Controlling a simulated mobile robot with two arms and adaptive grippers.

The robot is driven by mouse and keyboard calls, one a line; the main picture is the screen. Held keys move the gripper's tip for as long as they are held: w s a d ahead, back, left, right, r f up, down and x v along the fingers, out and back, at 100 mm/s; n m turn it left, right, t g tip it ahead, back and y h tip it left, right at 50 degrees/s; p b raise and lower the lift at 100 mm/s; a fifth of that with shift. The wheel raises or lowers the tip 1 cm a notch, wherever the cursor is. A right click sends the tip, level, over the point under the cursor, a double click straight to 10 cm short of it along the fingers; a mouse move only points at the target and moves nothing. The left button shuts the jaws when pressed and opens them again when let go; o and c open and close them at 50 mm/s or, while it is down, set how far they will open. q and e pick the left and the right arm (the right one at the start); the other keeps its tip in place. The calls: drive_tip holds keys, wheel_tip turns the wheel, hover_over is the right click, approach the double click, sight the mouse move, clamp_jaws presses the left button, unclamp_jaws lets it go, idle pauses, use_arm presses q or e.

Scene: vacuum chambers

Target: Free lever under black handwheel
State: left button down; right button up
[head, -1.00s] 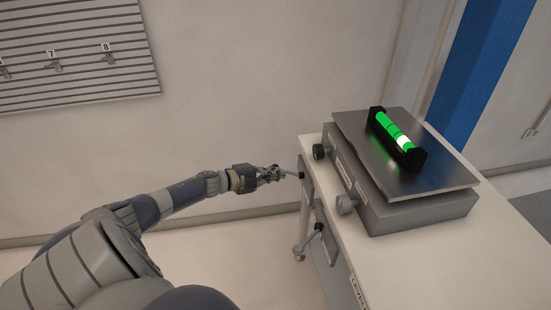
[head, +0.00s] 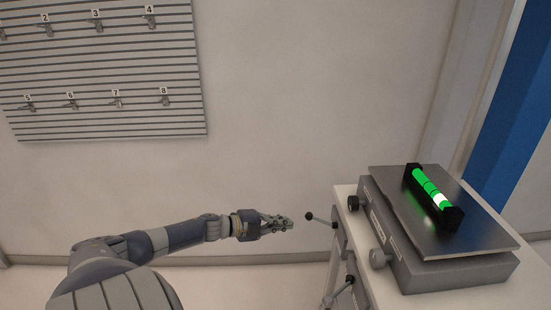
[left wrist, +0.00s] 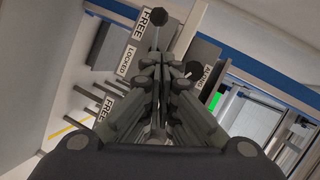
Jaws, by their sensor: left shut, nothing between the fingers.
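The black handwheel (head: 353,203) is on the side of the grey levelling unit. Below and left of it, a lever (head: 323,220) with a dark ball end sticks out to the left from the table's side. My left gripper (head: 290,223) is shut and empty, a little left of the ball end and apart from it. In the left wrist view the shut fingers (left wrist: 158,75) point toward FREE (left wrist: 154,17) and LOCKED (left wrist: 126,60) labels. A dark ball on a rod (left wrist: 186,19) shows just beyond the fingertips. My right gripper is out of view.
A grey handwheel (head: 380,258) sits nearer, with a second lever (head: 340,292) below it. A green glowing level (head: 432,196) lies on the metal plate (head: 480,238). A numbered slatted panel (head: 110,125) hangs on the wall.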

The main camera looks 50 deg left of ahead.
use_arm(q)
drive_tip(key=shift+v, duration=1.05)
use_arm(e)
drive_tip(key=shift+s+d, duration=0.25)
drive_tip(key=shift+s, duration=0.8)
use_arm(q)
drive_tip(key=shift+a, duration=0.25)
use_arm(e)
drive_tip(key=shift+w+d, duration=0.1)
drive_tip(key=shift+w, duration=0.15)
